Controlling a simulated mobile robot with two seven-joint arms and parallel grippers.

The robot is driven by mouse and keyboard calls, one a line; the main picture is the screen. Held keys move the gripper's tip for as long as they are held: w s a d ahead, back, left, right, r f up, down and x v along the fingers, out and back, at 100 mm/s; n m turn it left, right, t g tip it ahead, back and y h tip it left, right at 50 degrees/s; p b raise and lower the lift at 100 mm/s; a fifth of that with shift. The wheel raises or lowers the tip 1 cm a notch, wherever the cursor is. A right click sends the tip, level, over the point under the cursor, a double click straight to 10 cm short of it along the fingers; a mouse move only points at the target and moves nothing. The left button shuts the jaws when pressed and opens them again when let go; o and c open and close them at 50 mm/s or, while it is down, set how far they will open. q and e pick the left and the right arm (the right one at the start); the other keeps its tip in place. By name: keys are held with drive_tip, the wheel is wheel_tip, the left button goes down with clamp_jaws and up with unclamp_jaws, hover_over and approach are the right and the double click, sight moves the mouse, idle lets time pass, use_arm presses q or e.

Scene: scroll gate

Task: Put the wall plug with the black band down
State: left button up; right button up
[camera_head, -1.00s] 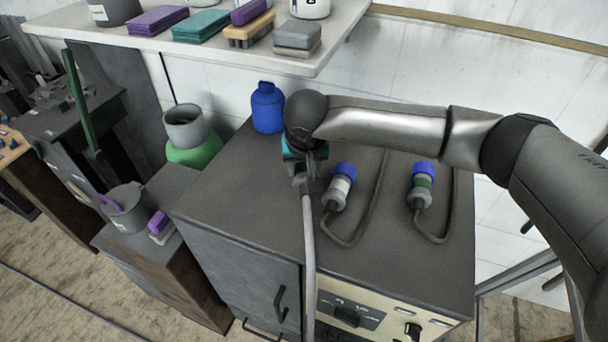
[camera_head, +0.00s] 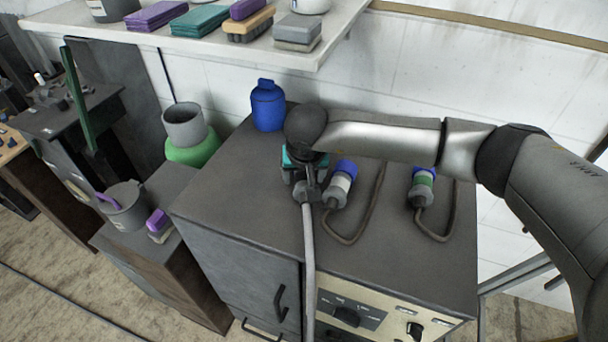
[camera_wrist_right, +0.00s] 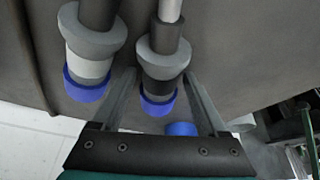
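The wall plug with the black band (camera_wrist_right: 162,88) has a grey collar and a blue end. It lies on the cabinet top and sits between the fingers of my right gripper (camera_wrist_right: 160,75), which look spread with a slim gap on each side. In the head view my right gripper (camera_head: 305,178) is low over the cabinet's left part and hides most of this plug; its grey collar (camera_head: 307,192) and pale cable show. The white-band plug (camera_head: 340,185) lies just right of it, also in the wrist view (camera_wrist_right: 88,66). My left gripper is not in view.
A green-band plug (camera_head: 422,187) lies further right on the grey cabinet top (camera_head: 240,190). A blue bottle (camera_head: 267,106) stands behind my gripper. A shelf (camera_head: 345,35) overhangs at the back. The cabinet's left front is clear.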

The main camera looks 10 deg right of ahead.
drive_tip(key=shift+r+p, duration=0.4)
drive_tip(key=shift+p, duration=0.05)
drive_tip(key=p+v, duration=0.1)
drive_tip(key=v, duration=1.1)
drive_tip(key=shift+s+a, duration=0.1)
